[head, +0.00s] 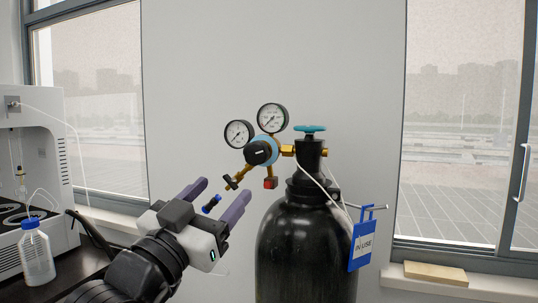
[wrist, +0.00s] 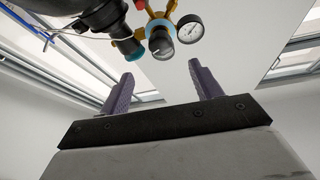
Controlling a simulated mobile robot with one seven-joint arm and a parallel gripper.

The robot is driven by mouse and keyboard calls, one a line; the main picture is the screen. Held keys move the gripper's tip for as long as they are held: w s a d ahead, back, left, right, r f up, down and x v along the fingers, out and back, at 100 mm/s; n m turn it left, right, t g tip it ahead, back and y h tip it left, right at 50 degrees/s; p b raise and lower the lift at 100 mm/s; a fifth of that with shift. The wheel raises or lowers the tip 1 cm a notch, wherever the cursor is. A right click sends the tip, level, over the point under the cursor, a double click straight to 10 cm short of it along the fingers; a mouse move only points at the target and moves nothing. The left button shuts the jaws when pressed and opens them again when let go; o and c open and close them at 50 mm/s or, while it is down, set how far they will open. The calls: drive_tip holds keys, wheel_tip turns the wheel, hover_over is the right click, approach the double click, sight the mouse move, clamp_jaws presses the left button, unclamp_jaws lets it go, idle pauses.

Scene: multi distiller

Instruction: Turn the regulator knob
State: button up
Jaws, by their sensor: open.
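The regulator knob (head: 261,151) is a dark round knob on the front of a blue and brass regulator (head: 274,142), which is fixed to the valve of a black gas cylinder (head: 305,245). In the wrist view the knob (wrist: 161,42) shows just beyond the fingertips, near the middle. My gripper (head: 226,188) is open with nothing gripped. In the head view it is below and left of the knob, its two purple fingers pointing up towards the regulator. The gripper (wrist: 162,72) does not touch the knob.
Two round gauges (head: 272,117) sit above the knob. A teal handwheel (head: 310,128) tops the cylinder, and a blue "IN USE" tag (head: 362,244) hangs at its right. A white machine (head: 32,150) and a blue-capped bottle (head: 37,252) stand at the left.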

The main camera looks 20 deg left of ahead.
sight(253, 156)
drive_tip(key=p+x, duration=0.3)
drive_tip(key=x, duration=0.8)
drive_tip(key=shift+w+r+p, duration=0.15)
drive_tip(key=shift+p, duration=0.15)
drive_tip(key=shift+w+r, duration=0.2)
drive_tip(key=shift+w, duration=0.5)
drive_tip(key=c, duration=1)
